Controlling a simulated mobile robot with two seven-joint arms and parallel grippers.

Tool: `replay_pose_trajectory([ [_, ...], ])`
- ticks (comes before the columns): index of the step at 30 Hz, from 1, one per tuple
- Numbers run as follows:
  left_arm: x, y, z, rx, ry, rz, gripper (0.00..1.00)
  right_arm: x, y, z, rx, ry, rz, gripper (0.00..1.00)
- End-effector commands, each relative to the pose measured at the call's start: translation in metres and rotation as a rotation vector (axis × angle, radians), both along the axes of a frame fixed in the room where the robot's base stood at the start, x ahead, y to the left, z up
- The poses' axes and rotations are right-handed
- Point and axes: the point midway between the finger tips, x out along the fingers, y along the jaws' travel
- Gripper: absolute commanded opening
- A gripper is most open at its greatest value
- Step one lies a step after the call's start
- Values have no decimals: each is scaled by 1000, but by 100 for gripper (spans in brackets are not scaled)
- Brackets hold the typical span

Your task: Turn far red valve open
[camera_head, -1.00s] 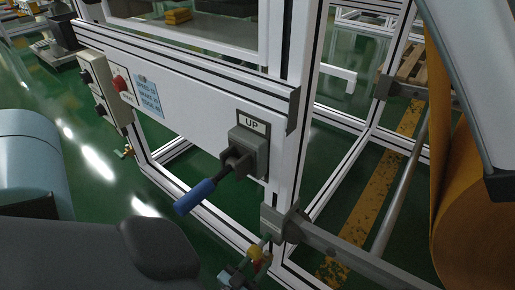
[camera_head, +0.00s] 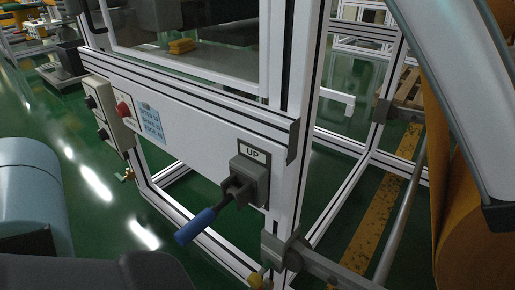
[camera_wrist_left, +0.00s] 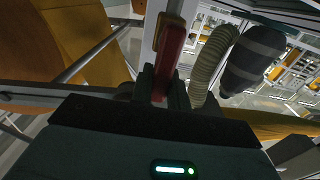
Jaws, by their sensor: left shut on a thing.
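In the left wrist view, a red valve handle (camera_wrist_left: 170,55) rises between the two dark fingers of my left gripper (camera_wrist_left: 163,85). The fingers are shut on the handle. The valve's body is hidden behind the gripper. In the head view, the left gripper's fingers cannot be made out; a dark rounded part of my arm fills the bottom left. A small brass fitting (camera_head: 127,175) shows low by the frame's left post. Another brass-coloured fitting (camera_head: 257,279) is cut off at the bottom edge. My right gripper is not in view.
A white machine frame carries a switch box (camera_head: 249,178) under an "UP" label, with a blue-gripped lever (camera_head: 197,225). An orange roll (camera_head: 458,210) stands right. A ribbed hose (camera_wrist_left: 214,64) passes close beside the gripper.

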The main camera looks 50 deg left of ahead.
Motion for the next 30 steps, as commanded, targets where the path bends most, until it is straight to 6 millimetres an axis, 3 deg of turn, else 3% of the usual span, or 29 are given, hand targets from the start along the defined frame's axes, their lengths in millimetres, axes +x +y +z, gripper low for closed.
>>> replay_pose_trajectory([
  [6, 0, -1, 0, 5, 0, -2, 0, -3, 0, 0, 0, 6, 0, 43],
  [7, 0, -1, 0, 5, 0, -3, 19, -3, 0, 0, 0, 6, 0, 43],
  [12, 0, -1, 0, 4, 0, -2, 38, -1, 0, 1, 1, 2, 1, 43],
  [22, -5, -2, 0, 2, 3, -2, 38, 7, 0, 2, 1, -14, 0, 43],
  [30, -44, -11, 1, 2, 3, -2, 38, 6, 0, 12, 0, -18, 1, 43],
])
